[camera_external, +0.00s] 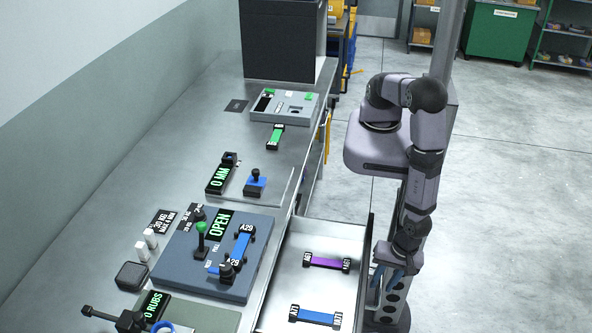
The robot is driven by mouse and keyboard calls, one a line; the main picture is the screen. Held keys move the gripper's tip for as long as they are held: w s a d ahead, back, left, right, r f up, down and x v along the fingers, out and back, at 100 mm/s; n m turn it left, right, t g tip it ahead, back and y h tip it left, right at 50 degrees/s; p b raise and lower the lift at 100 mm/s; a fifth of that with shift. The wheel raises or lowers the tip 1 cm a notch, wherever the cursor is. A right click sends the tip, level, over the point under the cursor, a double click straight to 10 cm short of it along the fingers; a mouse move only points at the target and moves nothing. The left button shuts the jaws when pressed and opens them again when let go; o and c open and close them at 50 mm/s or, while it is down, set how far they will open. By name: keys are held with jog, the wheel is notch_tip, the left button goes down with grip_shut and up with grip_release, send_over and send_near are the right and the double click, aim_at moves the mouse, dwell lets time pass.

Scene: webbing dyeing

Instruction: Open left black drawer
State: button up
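A drawer (325,237) under the bench is pulled out towards my arm. Its inside is light grey and its front panel (364,268) looks dark. A purple webbing piece (327,262) and a blue webbing piece (317,316), both with black labelled ends, lie in it. My gripper (393,281) points down just right of the drawer front, outside the drawer. Its blue fingers are small and partly hidden, so I cannot tell whether they are apart or touch the drawer. The drawer's near end is cut off by the picture edge, and its handle is not visible.
The metal bench (185,150) carries a blue-grey fixture (185,262) with an "OPEN" display and a green-knobbed lever. A grey panel (284,107) and a green webbing piece (276,136) lie further back. The floor (510,190) right of my arm is clear.

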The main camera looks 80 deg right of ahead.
notch_tip(320, 180, up, 7)
jog(key=s+p, duration=0.1)
jog(key=p, duration=0.6)
jog(key=shift+s, duration=0.15)
jog(key=w+d+r+m+b, duration=0.1)
jog(key=w+r+m, duration=0.2)
jog(key=w+m, duration=0.35)
jog(key=w+d+r+m+h, duration=0.1)
jog(key=w+r+m, duration=0.2)
jog(key=w+m, duration=0.35)
jog(key=w+d+r+m+b, duration=0.1)
jog(key=w+r+m, duration=0.25)
jog(key=w, duration=0.45)
jog(key=w+d+r+m+g+b, duration=0.15)
jog(key=w+d+r+m, duration=0.35)
jog(key=w+d+m, duration=0.75)
jog(key=s+d+r+m+b, duration=0.1)
jog(key=d+r+m, duration=0.1)
jog(key=d+m, duration=0.8)
jog(key=s+d+r+m+y+b, duration=0.1)
jog(key=s+d+r+m, duration=0.1)
jog(key=d+m, duration=0.8)
jog(key=r+m, duration=0.1)
jog(key=m, duration=0.4)
jog(key=shift+s+g+b, duration=0.3)
jog(key=shift+g+b, duration=0.05)
